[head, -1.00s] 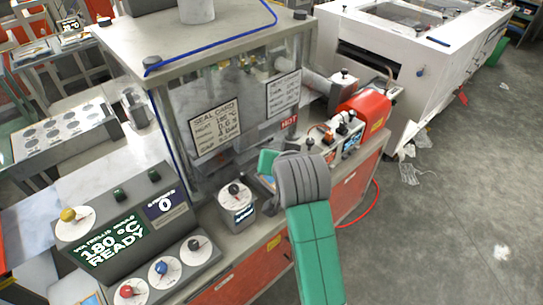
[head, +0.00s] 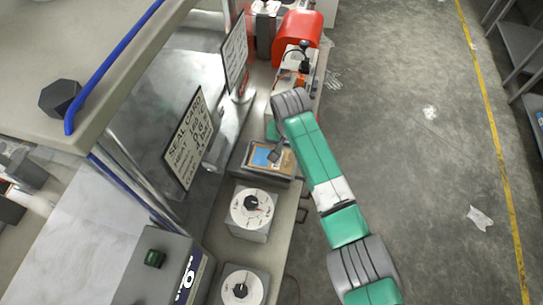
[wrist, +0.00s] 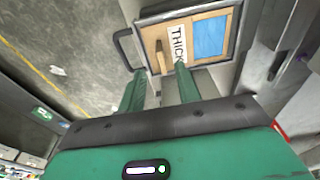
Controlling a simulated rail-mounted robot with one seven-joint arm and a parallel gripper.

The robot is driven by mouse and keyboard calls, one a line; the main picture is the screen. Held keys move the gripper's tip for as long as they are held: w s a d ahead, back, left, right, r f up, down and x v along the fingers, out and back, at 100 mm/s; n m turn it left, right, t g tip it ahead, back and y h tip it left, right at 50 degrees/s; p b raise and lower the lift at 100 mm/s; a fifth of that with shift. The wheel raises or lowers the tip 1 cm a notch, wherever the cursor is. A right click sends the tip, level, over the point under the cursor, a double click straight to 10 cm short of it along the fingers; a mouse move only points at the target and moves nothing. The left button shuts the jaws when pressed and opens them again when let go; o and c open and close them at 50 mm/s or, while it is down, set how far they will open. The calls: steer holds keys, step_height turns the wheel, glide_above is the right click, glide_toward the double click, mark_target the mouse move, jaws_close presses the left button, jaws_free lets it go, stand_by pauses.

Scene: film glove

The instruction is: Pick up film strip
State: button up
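A shallow framed tray (wrist: 225,55) with a tan bottom lies ahead of my gripper in the wrist view. In it are a blue sheet (wrist: 210,38), a white label reading THICK (wrist: 177,45) and a small tan peg-like piece (wrist: 160,58). I cannot tell for sure which piece is the film strip; the blue sheet looks most like it. The tray also shows in the head view (head: 284,174), with its blue patch (head: 261,156). My gripper (wrist: 159,69) is open, its two green fingers apart and pointing at the tray's near side. Nothing is visibly held.
Dial boxes (head: 252,212) stand on the bench in front of the tray. A SEAL CARD sign (head: 188,138) and a second sign (head: 234,52) hang at the machine on the left. Open floor (head: 400,120) lies to the right.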

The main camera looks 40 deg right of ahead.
mark_target(287, 155)
steer(key=f, duration=0.2)
steer(key=f+b, duration=0.1)
steer(key=f, duration=0.3)
steer(key=shift+w+d+f, duration=0.15)
steer(key=shift+w+d, duration=0.25)
jaws_close()
